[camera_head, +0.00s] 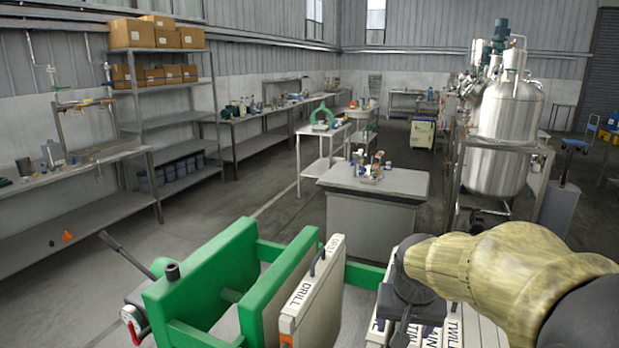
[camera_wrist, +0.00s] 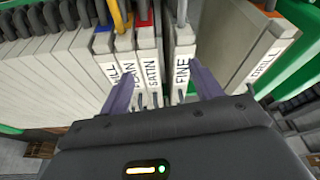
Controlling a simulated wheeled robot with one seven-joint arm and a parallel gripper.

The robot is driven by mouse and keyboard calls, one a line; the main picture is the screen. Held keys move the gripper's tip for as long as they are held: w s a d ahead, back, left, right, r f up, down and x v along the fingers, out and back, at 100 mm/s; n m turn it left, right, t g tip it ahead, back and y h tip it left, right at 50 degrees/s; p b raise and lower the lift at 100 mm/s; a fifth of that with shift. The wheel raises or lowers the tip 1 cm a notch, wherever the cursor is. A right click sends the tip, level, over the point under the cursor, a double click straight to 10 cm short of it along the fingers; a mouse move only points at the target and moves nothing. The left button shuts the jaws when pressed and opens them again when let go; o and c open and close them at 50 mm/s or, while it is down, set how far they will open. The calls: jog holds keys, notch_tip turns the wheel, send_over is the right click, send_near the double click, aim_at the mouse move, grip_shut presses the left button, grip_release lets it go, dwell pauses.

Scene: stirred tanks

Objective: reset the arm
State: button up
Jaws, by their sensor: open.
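My gripper (camera_wrist: 165,72) is open, with its two purple fingers spread apart in the wrist view. Between and beyond the fingers stand pale plates with upright labels: one reads FINE (camera_wrist: 182,72), and one to its left reads SATIN (camera_wrist: 152,72). I cannot tell whether the fingers touch any plate, but nothing is seen gripped. In the head view my arm (camera_head: 490,275) reaches in from the lower right, and its dark wrist (camera_head: 408,295) points down over the labelled plates. The fingertips are hidden there.
A green press frame (camera_head: 205,275) holds the plates; a DRILL plate (camera_head: 312,290) stands left of my wrist, and also shows in the wrist view (camera_wrist: 265,62). Beyond are a grey cabinet (camera_head: 370,210) and a steel tank (camera_head: 505,135). Open floor lies left of the cabinet.

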jog(key=s+a+f+n+g+y+p, duration=0.1)
jog(key=s+a+f+n, duration=0.1)
jog(key=s+f, duration=0.7)
jog(key=shift+s+n+p, duration=0.35)
jog(key=shift+s+n, duration=0.05)
jog(key=shift+s, duration=0.45)
jog(key=shift+w, duration=0.25)
jog(key=shift+s+a, duration=0.15)
jog(key=shift+s, duration=0.1)
